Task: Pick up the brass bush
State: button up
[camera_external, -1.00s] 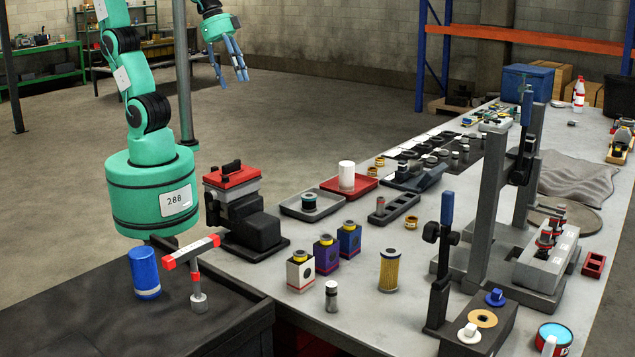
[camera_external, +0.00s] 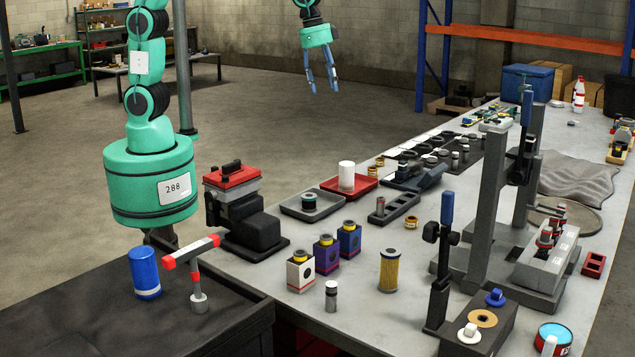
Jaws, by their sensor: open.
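A small brass-coloured ring, likely the brass bush (camera_external: 411,222), stands on the grey bench near its middle, just right of the dark slotted tray. A second small brass-coloured ring (camera_external: 379,161) stands farther back, near the red tray; which of the two is the bush I cannot tell for certain. My gripper (camera_external: 323,88) is open and empty, with its blue fingers pointing down. It hangs high in the upper middle of the view, well away from both rings.
The bench (camera_external: 350,317) is crowded. A dark slotted tray (camera_external: 393,208) and a red tray (camera_external: 349,187) lie near the rings. A yellow filter (camera_external: 388,270), several small boxes and a tall grey press frame (camera_external: 485,200) stand nearer. Bare bench surrounds the nearer ring's front side.

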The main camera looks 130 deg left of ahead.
jog(key=w+a+f+n+g+p, duration=0.1)
jog(key=a+f, duration=0.4)
jog(key=a, duration=0.4)
jog(key=w+a+f+p, duration=0.1)
jog(key=a+f+p, duration=0.1)
jog(key=a+f, duration=0.5)
jog(key=n+g+h+p, duration=0.1)
jog(key=p, duration=0.1)
send_over(373, 168)
notch_tip(373, 168, down, 14)
jog(key=shift+r, duration=0.15)
jog(key=shift+d, duration=0.15)
jog(key=shift+f+p, duration=0.45)
jog(key=shift+f, duration=3.85)
jog(key=shift+f+p, duration=0.35)
jog(key=shift+f, duration=2.25)
